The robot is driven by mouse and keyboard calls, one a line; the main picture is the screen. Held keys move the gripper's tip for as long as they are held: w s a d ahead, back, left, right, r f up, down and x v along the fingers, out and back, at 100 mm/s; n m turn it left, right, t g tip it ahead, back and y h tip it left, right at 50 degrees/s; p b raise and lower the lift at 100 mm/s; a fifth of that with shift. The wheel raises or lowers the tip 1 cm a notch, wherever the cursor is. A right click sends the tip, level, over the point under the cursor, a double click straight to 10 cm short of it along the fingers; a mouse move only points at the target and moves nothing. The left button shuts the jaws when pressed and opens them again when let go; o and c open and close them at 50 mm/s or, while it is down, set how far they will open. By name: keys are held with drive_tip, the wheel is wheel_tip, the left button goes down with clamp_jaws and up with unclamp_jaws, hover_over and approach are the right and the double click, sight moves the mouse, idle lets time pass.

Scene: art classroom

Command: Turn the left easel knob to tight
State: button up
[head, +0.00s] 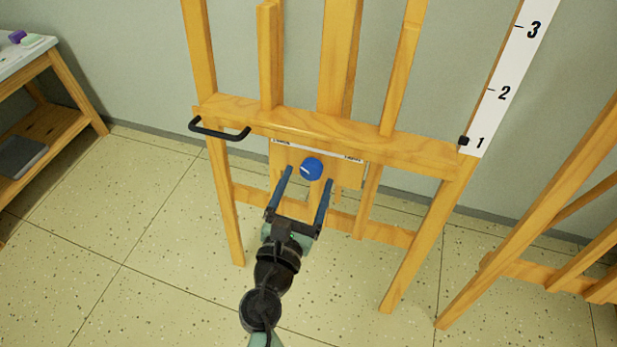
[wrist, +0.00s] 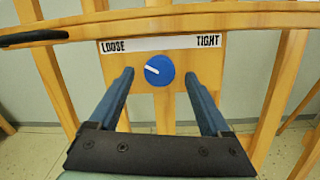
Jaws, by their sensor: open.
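A round blue knob (head: 311,169) sits on a wooden panel of the easel (head: 328,128), below the crossbar. In the wrist view the knob (wrist: 159,70) has a white pointer line angled up and to the left, toward the LOOSE side. A white label strip (wrist: 160,44) above it reads LOOSE at left and TIGHT at right. My gripper (head: 309,175) is open, its two blue fingers spread on either side below the knob. In the wrist view the fingers reach toward the panel with the knob between them, apart from both.
A black handle (head: 219,131) sticks out from the crossbar's left end. A numbered white scale (head: 508,75) with a black slider stands at right. Another easel (head: 560,210) is at far right, and a wooden table (head: 60,95) at far left. The floor in front is clear.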

drive_tip(key=shift+x, duration=0.9)
clamp_jaws()
